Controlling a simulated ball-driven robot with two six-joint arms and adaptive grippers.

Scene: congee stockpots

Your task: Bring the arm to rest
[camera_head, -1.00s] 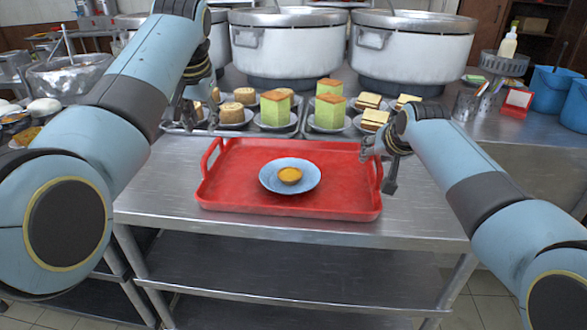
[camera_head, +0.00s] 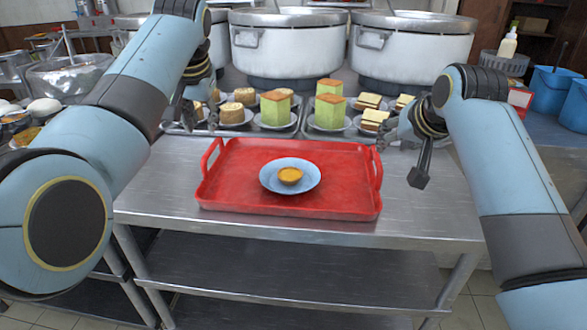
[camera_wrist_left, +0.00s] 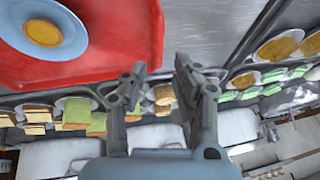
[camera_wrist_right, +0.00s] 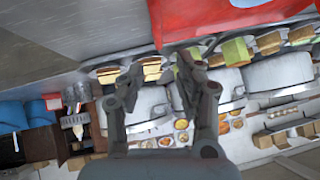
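My right gripper (camera_head: 392,132) hangs in the air to the right of the red tray, apart from it. In the right wrist view its two fingers (camera_wrist_right: 157,88) are spread with nothing between them. My left gripper (camera_head: 192,118) is at the left, behind the tray's left back corner and close to the dessert plates. In the left wrist view its fingers (camera_wrist_left: 160,80) are spread apart and empty. The red tray (camera_head: 225,190) lies on the steel table and carries a blue plate (camera_head: 268,182) with a round yellow tart (camera_head: 290,175) on it.
Plates with green cakes (camera_head: 275,110), brown rolls (camera_head: 232,112) and layered slices (camera_head: 374,118) stand behind the tray. Large stockpots (camera_head: 290,45) are at the back. Blue buckets (camera_head: 553,82) stand at the right. The steel table (camera_head: 420,210) is bare right of the tray.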

